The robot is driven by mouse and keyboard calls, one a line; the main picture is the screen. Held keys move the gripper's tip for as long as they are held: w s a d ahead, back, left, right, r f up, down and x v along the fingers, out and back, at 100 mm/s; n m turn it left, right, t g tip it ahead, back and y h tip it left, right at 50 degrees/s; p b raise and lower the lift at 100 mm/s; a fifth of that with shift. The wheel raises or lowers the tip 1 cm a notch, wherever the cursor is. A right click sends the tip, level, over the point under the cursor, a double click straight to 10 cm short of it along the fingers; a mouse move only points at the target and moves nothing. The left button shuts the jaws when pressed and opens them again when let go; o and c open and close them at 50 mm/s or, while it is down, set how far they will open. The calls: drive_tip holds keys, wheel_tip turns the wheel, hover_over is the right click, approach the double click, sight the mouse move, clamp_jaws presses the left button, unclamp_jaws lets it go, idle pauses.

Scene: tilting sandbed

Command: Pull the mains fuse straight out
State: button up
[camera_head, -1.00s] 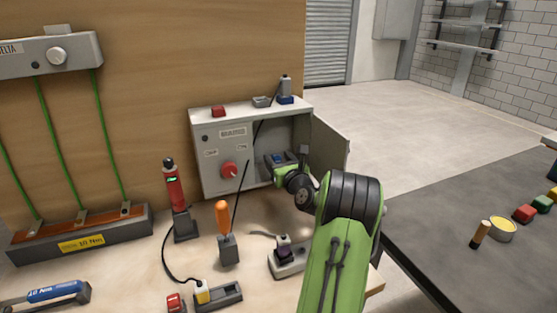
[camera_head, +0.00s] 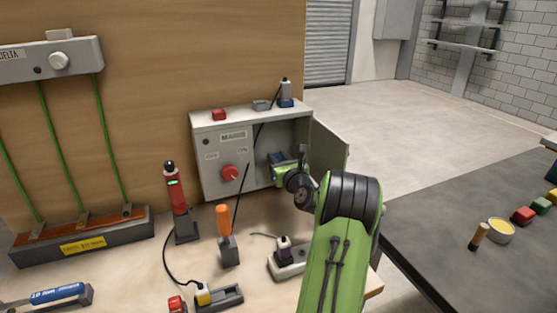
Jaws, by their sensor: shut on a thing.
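The grey cabinet (camera_head: 206,172) stands on the bench with its door (camera_head: 330,147) swung open to the right. My gripper (camera_head: 281,168) is at the opening of its right compartment, with the green wrist just in front. It is shut on what seems to be the mains fuse, which is mostly hidden by the hand. A small blue part (camera_head: 277,157) shows just above the gripper inside the compartment; I cannot tell whether it belongs to the fuse or its holder. The red rotary switch (camera_head: 230,173) is on the cabinet's front, left of the compartment.
A red tester (camera_head: 175,190) and an orange-handled screwdriver (camera_head: 223,217) stand upright in holders left of my arm. A black cable rises past the cabinet front. A small socket block (camera_head: 288,262) lies close to my arm. Small items sit on the cabinet top.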

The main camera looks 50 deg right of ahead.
drive_tip(key=shift+r, duration=0.4)
drive_tip(key=shift+r+p, duration=0.8)
drive_tip(key=shift+p, duration=0.45)
drive_tip(key=shift+r+p, duration=0.85)
drive_tip(key=shift+p, duration=0.15)
